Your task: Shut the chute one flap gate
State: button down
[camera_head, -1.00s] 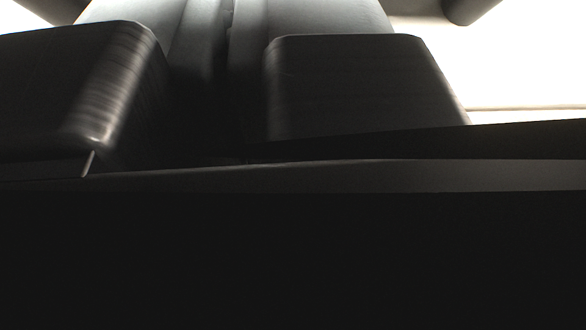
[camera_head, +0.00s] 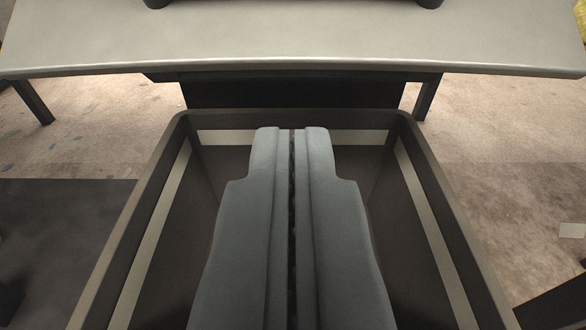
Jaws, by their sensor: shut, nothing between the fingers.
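My gripper (camera_head: 292,130) is in the middle of the view, its two grey fingers side by side, shut and empty. The fingers reach over a dark open-topped bin (camera_head: 153,190) with a pale band inside its walls. I cannot tell whether they are inside it or above it. A dark panel (camera_head: 290,90) stands just behind the bin, under the edge of a pale grey surface. I cannot make out the chute one flap gate for certain in this view.
The wide pale grey surface (camera_head: 290,40) spans the top of the view, on dark legs (camera_head: 427,97). Two dark round parts sit at its top edge. Stained floor (camera_head: 520,190) shows on the right, and a dark patch (camera_head: 60,220) on the left.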

jog(key=w+f, duration=0.1)
jog(key=w, duration=0.7)
jog(key=shift+w, duration=0.35)
jog(key=shift+s, duration=0.1)
dwell(1.1)
jog(key=s+r, duration=0.2)
jog(key=s, duration=1.5)
notch_tip(320, 180, up, 10)
jog(key=s+f+t, duration=0.1)
jog(key=t, duration=0.1)
jog(key=w+f, duration=0.2)
jog(key=w, duration=1)
jog(key=shift+w+f, duration=0.15)
jog(key=shift+w, duration=0.05)
jog(key=shift+a+f, duration=0.1)
jog(key=shift+w+f, duration=0.15)
jog(key=shift+f, duration=0.25)
